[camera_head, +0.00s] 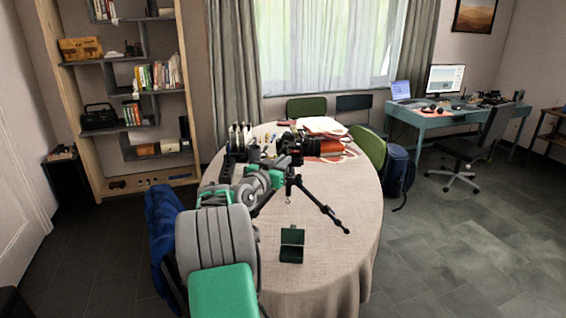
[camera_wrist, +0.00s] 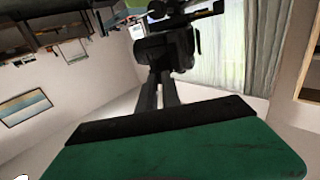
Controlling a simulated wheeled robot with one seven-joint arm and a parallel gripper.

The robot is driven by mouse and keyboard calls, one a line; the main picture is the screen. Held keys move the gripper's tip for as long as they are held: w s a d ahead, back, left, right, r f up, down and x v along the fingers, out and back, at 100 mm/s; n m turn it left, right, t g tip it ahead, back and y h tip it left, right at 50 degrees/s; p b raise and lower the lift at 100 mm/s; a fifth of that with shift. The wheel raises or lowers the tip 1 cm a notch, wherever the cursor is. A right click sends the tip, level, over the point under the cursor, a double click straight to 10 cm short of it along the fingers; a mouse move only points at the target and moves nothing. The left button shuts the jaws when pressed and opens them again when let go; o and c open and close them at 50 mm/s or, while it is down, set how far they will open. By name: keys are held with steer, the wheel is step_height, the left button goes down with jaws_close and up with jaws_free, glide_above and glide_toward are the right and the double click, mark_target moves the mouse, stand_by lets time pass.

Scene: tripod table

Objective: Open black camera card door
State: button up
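The black camera (camera_head: 291,147) stands on a black tripod (camera_head: 318,206) on the round table. Its card door cannot be made out in either view. My gripper (camera_head: 279,172) is at the end of my grey and green arm, close to the camera on its left side. In the wrist view, which is upside down, the dark camera (camera_wrist: 165,48) is just ahead of my dark fingers (camera_wrist: 157,80). A narrow light gap shows between the fingers, but their tips merge with the dark camera. I cannot tell whether they touch it.
The cloth-covered table (camera_head: 335,255) holds a small open dark green case (camera_head: 291,245) in front of the tripod. Several small items stand behind and left of the camera. Chairs and a blue backpack (camera_head: 398,172) stand around the table. The table's right front is clear.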

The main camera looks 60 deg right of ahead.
jaws_close()
steer(key=m+g+b, duration=0.1)
steer(key=w+m+g+b, duration=0.1)
steer(key=g, duration=0.1)
steer(key=w+m+g+y+b, duration=0.1)
steer(key=g, duration=0.1)
stand_by(0.5)
steer(key=shift+o, duration=2.4)
jaws_free()
steer(key=shift+a, duration=0.1)
